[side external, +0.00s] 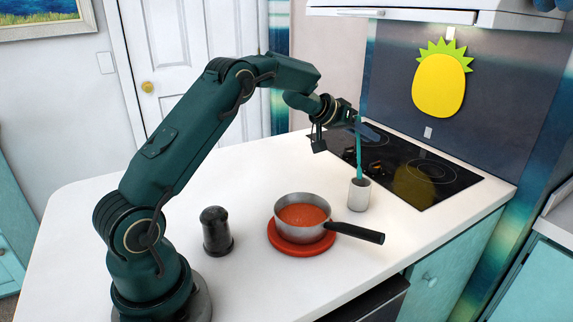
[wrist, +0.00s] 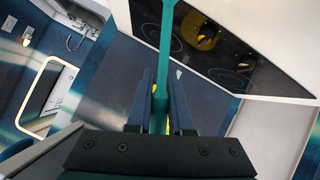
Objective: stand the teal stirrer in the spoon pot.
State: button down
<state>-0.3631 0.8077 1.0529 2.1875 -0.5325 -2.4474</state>
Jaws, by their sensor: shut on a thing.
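My gripper (side external: 369,131) is at the far side of the white counter, above the spoon pot. It is shut on the teal stirrer (side external: 358,155), near its upper end. The stirrer hangs close to upright. Its lower end meets the mouth of the light grey spoon pot (side external: 358,198), and the rim hides its tip, so how deep it sits cannot be told. In the wrist view the stirrer (wrist: 167,38) runs between the two fingers (wrist: 162,88). The pot does not show in that view.
A saucepan (side external: 302,224) of orange-red food sits on a red trivet (side external: 303,249), its black handle (side external: 357,233) pointing right, close in front of the pot. A dark shaker (side external: 216,232) stands left of it. The black hob (side external: 412,173) lies behind the pot. The left counter is clear.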

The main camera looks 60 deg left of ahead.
jog(key=shift+w+d+f, duration=0.1)
jog(key=shift+w+f, duration=0.05)
jog(key=shift+f, duration=0.95)
jog(key=shift+w+d+f, duration=0.1)
jog(key=shift+f, duration=1)
jog(key=shift+f, duration=0.2)
jog(key=c, duration=0.8)
grip_release()
